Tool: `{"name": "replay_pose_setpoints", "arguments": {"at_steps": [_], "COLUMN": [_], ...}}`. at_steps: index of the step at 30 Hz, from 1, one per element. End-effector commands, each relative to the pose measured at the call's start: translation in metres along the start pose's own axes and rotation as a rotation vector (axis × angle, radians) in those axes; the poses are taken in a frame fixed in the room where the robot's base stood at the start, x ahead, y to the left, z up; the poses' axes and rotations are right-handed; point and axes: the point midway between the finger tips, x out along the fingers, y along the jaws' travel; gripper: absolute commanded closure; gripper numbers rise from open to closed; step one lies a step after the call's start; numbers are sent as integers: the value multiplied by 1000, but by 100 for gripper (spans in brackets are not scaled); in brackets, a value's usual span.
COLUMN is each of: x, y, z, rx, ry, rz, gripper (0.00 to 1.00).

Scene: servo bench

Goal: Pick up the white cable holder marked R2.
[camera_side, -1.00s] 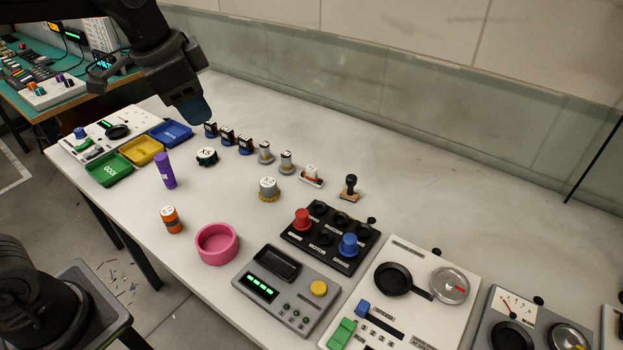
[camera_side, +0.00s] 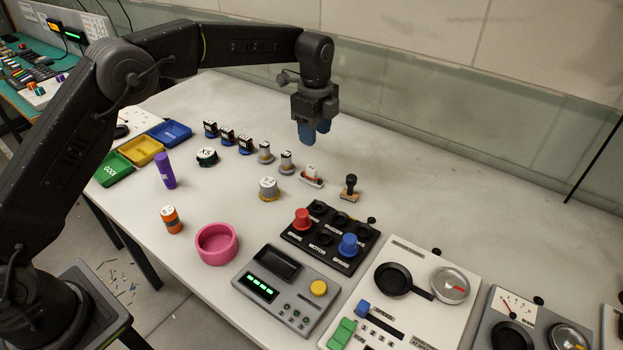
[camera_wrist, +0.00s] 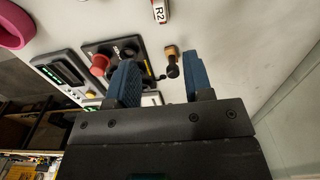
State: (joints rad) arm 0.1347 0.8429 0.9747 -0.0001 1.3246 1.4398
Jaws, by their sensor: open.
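The white cable holder marked R2 (camera_side: 312,173), with red at its lower part, stands on the bench in the side view. Its R2 label also shows at the top edge of the wrist view (camera_wrist: 160,13), where the holder is partly cut off. My gripper (camera_side: 314,132) is open and empty, with blue fingers pointing down. It hangs in the air above and behind the holder in the side view. In the wrist view, my gripper's fingers (camera_wrist: 162,80) stand apart, with the holder beyond them.
A black-knobbed stamp (camera_side: 350,187) stands right of the holder, and grey-white cylinders (camera_side: 286,161) stand left. A black panel with red and blue knobs (camera_side: 330,238) and a pink ring (camera_side: 217,243) lie in front. The bench behind is clear.

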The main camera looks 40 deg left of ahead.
Motion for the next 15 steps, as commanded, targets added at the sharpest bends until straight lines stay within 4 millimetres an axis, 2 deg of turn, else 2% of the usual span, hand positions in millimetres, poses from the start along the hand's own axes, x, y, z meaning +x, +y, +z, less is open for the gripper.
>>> {"name": "replay_pose_setpoints", "arguments": {"at_steps": [3,9,15], "x": [24,59,74], "y": [1,1,0], "z": [1,1,2], "rx": [-1,-3,-4], "ry": [-1,0,0], "rz": [5,2,0], "gripper": [53,53,53]}}
